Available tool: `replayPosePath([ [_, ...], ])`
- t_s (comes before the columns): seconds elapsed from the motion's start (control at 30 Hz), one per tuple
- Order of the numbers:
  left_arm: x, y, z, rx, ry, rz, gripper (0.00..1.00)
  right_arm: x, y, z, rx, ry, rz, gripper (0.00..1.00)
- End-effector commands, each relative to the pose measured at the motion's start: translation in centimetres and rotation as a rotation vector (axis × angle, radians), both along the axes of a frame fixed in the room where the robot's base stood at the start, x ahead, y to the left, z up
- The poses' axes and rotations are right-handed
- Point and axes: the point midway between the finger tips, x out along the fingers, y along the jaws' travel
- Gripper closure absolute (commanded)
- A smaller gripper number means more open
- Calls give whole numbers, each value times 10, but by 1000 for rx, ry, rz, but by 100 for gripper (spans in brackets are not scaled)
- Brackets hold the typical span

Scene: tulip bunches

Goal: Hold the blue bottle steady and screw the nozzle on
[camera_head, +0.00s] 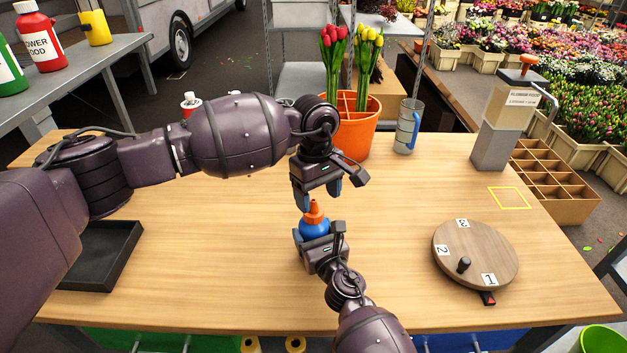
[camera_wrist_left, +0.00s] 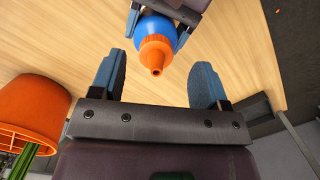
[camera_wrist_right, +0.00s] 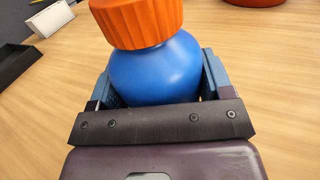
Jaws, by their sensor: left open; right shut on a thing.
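The blue bottle (camera_head: 314,228) stands upright on the table, and my right gripper (camera_head: 318,236) is shut around its body. In the right wrist view the blue bottle (camera_wrist_right: 154,72) sits between the fingers. The orange nozzle (camera_head: 313,212) is on top of the bottle; its ribbed collar (camera_wrist_right: 138,18) fills the top of the right wrist view. Whether it is fully seated I cannot tell. My left gripper (camera_head: 318,198) is open and empty just above the nozzle, pointing down. In the left wrist view the nozzle (camera_wrist_left: 156,56) lies beyond and between the open fingers.
A wooden turntable (camera_head: 474,252) is at right, a black tray (camera_head: 97,256) at left. The table between the bottle and turntable is clear.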

Motion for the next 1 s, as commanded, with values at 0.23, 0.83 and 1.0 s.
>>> replayPosePath([
  [0.23, 2, 1, 3, 27, 4, 358, 31, 0, 0, 0, 0, 0, 0, 93],
  [0.83, 7, 3, 14, 84, 11, 1237, 31, 0, 0, 0, 0, 0, 0, 93],
  [1.0, 9, 3, 18, 96, 12, 1486, 31, 0, 0, 0, 0, 0, 0, 93],
])
